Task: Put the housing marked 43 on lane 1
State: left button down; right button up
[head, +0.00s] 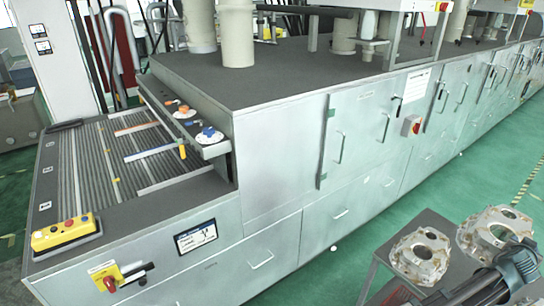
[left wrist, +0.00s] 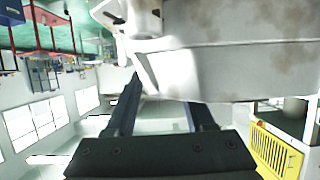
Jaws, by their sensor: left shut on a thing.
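A pale metal housing (head: 497,228) with a large round opening is at the lower right of the head view, right beside a dark gripper, my left gripper (head: 519,262). In the left wrist view, the jaws of my left gripper (left wrist: 165,118) are shut on a grey casting (left wrist: 225,60) that fills the top. A second housing (head: 421,252) sits on a grey table at the lower right. No number is readable on either. The roller infeed (head: 85,165) at the left has rails dividing it into lanes. Small white lane cards (head: 47,170) line its left edge, too small to read. My right gripper is not in view.
A control shelf (head: 185,115) with knobs overhangs the infeed's right side. A yellow button box (head: 65,232) stands at its front left corner. The long grey machine (head: 270,150) runs to the back right. Green floor lies open between it and the grey table (head: 425,222).

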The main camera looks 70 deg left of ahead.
aim_at(124, 179)
jog(key=k+j+u, duration=0.2)
jog(key=k+u, duration=0.15)
jog(key=k+j+u, duration=0.35)
jog(key=k, duration=0.2)
jog(key=k+j+u, duration=0.4)
jog(key=k+j, duration=0.1)
jog(key=j, duration=0.65)
jog(key=k+j+u, duration=0.1)
jog(key=j, duration=1.45)
jog(key=k+u, duration=0.05)
